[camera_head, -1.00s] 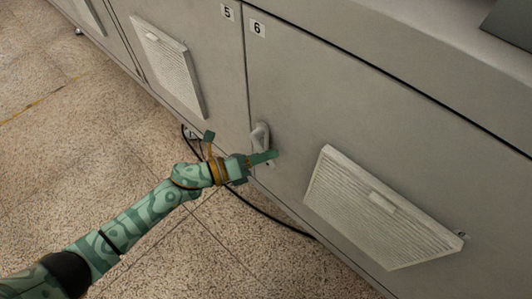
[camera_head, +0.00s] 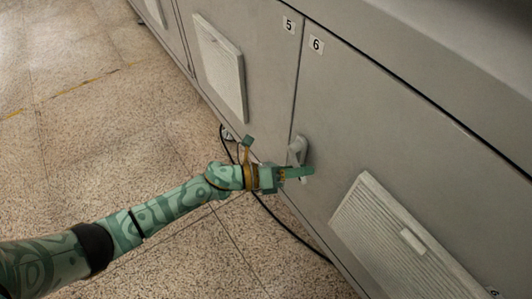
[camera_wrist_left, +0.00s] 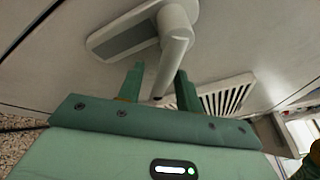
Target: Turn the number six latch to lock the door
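The number six latch (camera_head: 297,150) is a light grey handle on the left edge of the grey door (camera_head: 350,130) marked with a 6 label (camera_head: 316,44). In the left wrist view, the latch lever (camera_wrist_left: 175,45) stands out from its oblong base plate and bends toward my fingers. My left gripper (camera_head: 300,172) is at the lower end of the latch. In the wrist view its two green fingers (camera_wrist_left: 160,88) are apart, with the lever's end between them and gaps beside it. Contact cannot be told. My right gripper is not in view.
Louvred vents stand out from door six (camera_head: 395,235) and from the door marked 5 (camera_head: 220,68). A black cable (camera_head: 265,205) runs along the floor by the cabinet's foot. The speckled tile floor (camera_head: 90,140) at left is clear.

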